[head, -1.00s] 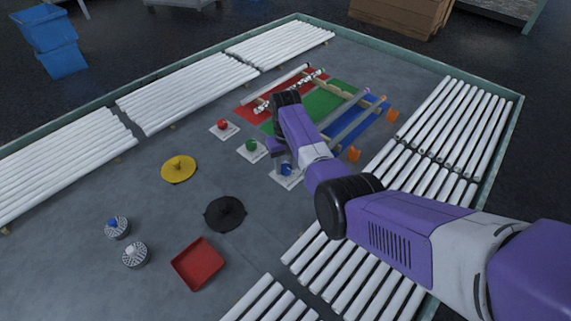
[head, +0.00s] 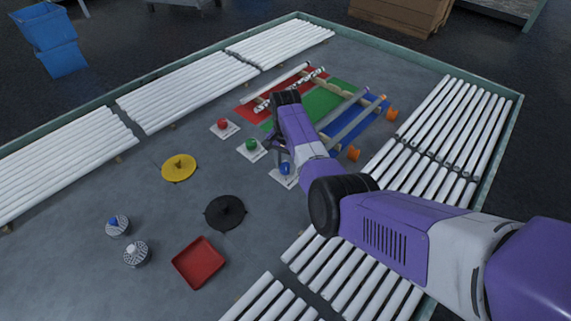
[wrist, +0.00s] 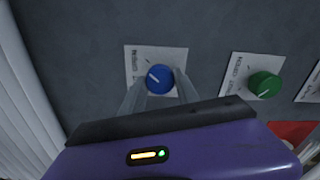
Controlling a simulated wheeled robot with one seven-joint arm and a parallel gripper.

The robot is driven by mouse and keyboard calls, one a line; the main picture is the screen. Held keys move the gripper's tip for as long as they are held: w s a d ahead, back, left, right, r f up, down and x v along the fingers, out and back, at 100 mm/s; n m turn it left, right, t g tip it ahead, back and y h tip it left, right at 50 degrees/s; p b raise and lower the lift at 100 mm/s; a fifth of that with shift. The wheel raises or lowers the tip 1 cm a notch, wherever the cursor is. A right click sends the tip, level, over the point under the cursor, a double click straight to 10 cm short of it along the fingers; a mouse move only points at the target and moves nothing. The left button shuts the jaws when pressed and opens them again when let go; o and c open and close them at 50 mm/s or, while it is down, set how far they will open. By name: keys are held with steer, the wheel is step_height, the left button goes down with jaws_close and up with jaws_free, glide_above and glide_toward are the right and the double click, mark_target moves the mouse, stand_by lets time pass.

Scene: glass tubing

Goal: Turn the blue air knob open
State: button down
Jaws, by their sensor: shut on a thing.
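The blue air knob (wrist: 160,78) sits on a white label plate (wrist: 132,58) in the wrist view, with a white pointer line slanting to its upper left. My gripper (wrist: 160,92) has one finger on each side of the knob's near part and is shut on it. In the head view the blue knob (head: 285,169) shows just below my gripper (head: 277,152), whose fingertips are partly hidden by my wrist.
A green knob (head: 251,145) and a red knob (head: 222,123) stand on similar plates in a row. Racks of white tubes (head: 190,90) line the table. A black disc (head: 225,212), a yellow disc (head: 179,168) and a red tray (head: 198,263) lie left of my arm.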

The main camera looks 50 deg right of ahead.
mark_target(286, 166)
steer(key=shift+m, duration=0.6)
steer(key=c, duration=0.9)
jaws_free()
steer(key=shift+r, duration=3.95)
